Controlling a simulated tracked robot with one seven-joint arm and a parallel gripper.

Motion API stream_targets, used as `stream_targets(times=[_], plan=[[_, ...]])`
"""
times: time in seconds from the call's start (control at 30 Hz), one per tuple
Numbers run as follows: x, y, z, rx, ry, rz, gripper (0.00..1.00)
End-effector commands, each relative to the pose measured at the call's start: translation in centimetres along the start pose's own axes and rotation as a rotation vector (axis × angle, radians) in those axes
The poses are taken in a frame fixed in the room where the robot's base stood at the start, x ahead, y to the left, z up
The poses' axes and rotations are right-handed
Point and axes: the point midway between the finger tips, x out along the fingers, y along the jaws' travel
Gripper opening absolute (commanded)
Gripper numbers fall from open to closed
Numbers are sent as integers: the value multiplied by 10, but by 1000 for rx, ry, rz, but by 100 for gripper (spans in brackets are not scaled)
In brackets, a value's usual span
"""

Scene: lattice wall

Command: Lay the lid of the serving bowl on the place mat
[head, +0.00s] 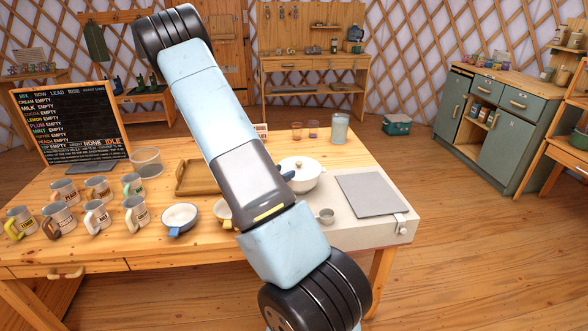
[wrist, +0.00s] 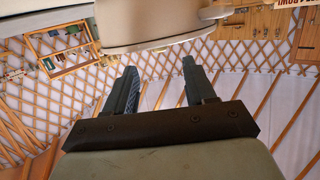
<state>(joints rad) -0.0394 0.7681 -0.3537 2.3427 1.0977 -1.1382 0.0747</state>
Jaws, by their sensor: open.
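The white serving bowl (head: 308,183) stands on the table behind my arm, with its pale lid (head: 293,163) on top. My arm hides its left side. In the wrist view a large pale rounded shape, likely the bowl (wrist: 140,30), fills the top and is cut off. My gripper (wrist: 160,75) is open, its two dark fingers apart with nothing between them, pointing towards that shape. In the head view my gripper is mostly hidden behind my arm. A grey flat square (head: 372,195) lies right of the bowl; I cannot tell if it is the place mat.
A wooden tray (head: 188,190), a blue-handled pan (head: 180,217) and several mugs (head: 97,215) are to the left. A glass (head: 340,128) stands behind. The grey square is bare.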

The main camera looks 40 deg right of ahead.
Motion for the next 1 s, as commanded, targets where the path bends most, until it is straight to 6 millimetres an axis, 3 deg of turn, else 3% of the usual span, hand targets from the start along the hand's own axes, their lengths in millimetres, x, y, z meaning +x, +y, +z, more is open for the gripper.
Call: stream_targets(times=[0.53,0.83,1.0], plan=[[26,1,2,-17,39,8,55],[64,1,-1,-17,38,9,55],[72,0,-2,-17,38,6,55]])
